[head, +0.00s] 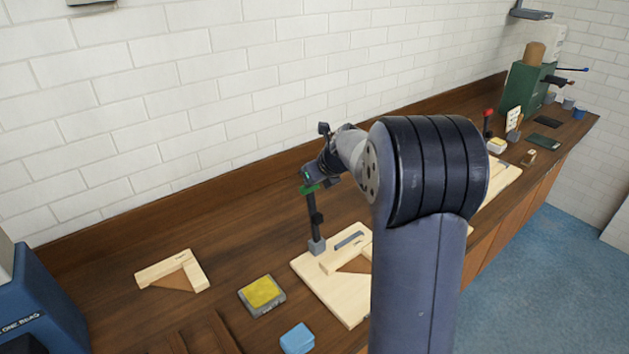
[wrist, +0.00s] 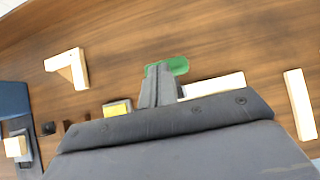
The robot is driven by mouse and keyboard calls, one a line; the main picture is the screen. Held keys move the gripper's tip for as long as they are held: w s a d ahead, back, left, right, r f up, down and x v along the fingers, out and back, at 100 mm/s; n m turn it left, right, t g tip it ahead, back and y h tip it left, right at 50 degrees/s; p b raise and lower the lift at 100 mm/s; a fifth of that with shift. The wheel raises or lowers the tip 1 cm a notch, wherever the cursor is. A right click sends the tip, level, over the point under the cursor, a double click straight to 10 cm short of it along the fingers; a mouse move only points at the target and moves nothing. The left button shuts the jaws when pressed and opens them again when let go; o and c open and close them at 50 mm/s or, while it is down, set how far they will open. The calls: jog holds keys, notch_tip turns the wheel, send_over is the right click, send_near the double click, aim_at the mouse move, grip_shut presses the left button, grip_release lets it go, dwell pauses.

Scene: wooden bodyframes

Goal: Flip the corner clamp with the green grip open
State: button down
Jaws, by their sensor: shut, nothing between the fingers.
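The clamp with the green grip (head: 311,189) stands at the corner of a pale board (head: 345,309). Its dark lever (head: 313,208) points up from a grey block (head: 317,246), with the grip at the top. My gripper (head: 306,178) is shut and empty right at the grip. In the wrist view the shut fingers (wrist: 158,70) lie against or just in front of the green grip (wrist: 180,65); I cannot tell whether they touch. An L-shaped wooden frame piece (head: 345,262) lies on the board, partly hidden by my arm.
Another wooden corner piece (head: 178,270), a yellow-topped block (head: 262,294) and a blue block (head: 297,339) lie on the bench to the left and front. A red-knobbed clamp (head: 488,115) stands farther right. The brick wall (head: 200,100) bounds the back.

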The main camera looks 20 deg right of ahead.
jog(key=shift+w+a+f, duration=0.1)
jog(key=shift+w+a, duration=0.15)
jog(key=shift+a, duration=0.05)
jog(key=shift+s+d+r, duration=0.1)
jog(key=shift+r, duration=0.25)
jog(key=shift+r+b, duration=0.15)
jog(key=shift+b, duration=0.3)
jog(key=b+v, duration=0.1)
jog(key=v, duration=0.9)
jog(key=shift+s+d+b, duration=0.25)
jog(key=shift+s+b, duration=0.05)
jog(key=shift+s, duration=0.05)
jog(key=p+x, duration=0.2)
jog(key=x, duration=0.9)
jog(key=shift+w+a+r, duration=0.1)
jog(key=shift+w+a, duration=0.05)
jog(key=shift+w, duration=0.05)
jog(key=shift+s, duration=0.15)
